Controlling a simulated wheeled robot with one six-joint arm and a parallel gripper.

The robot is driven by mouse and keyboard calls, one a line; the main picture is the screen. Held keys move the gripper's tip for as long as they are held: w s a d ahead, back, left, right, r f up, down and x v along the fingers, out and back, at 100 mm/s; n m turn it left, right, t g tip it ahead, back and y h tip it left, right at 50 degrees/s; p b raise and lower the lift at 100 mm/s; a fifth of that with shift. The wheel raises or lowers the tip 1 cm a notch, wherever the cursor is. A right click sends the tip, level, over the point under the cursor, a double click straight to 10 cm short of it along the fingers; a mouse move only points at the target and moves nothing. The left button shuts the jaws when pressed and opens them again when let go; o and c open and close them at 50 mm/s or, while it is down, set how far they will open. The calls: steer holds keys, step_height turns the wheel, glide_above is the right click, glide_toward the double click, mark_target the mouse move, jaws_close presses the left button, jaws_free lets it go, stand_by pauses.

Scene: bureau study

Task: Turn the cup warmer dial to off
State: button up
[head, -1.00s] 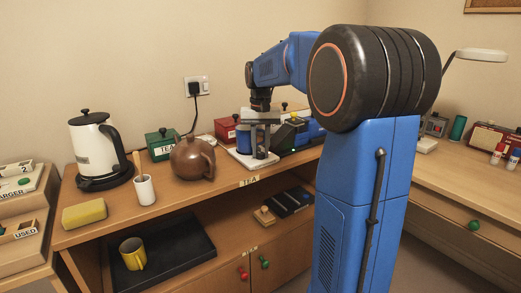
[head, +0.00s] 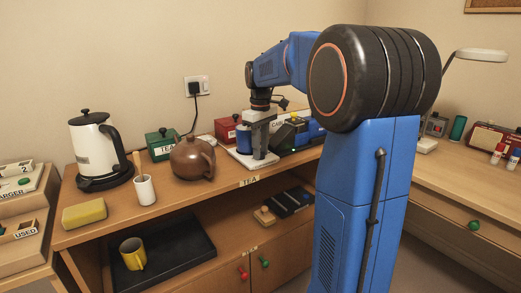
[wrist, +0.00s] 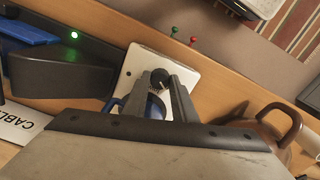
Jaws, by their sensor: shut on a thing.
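The cup warmer (head: 237,155) is a flat white plate on the wooden counter, and its near corner shows in the wrist view (wrist: 188,68). A blue cup (head: 243,138) stands on it; in the wrist view the cup is mostly hidden behind my gripper. The small dark round dial (wrist: 160,77) is at the plate's near end. My gripper (wrist: 160,84) points down with its two fingers on either side of the dial, shut on it. In the head view my gripper (head: 259,156) hides the dial. I cannot read the dial's setting.
A brown teapot (head: 190,159) stands close on the left. A dark device with a green light (wrist: 74,36) and a CABLE label (wrist: 14,124) are close on the other side. A red tin (head: 226,129) is behind. The counter's front edge is near.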

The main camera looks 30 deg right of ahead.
steer(key=shift+n, duration=0.5)
steer(key=o, duration=1)
steer(key=shift+o, duration=0.2)
steer(key=shift+r, duration=0.15)
step_height(320, 180, up, 17)
steer(key=shift+s, duration=0.1)
stand_by(0.3)
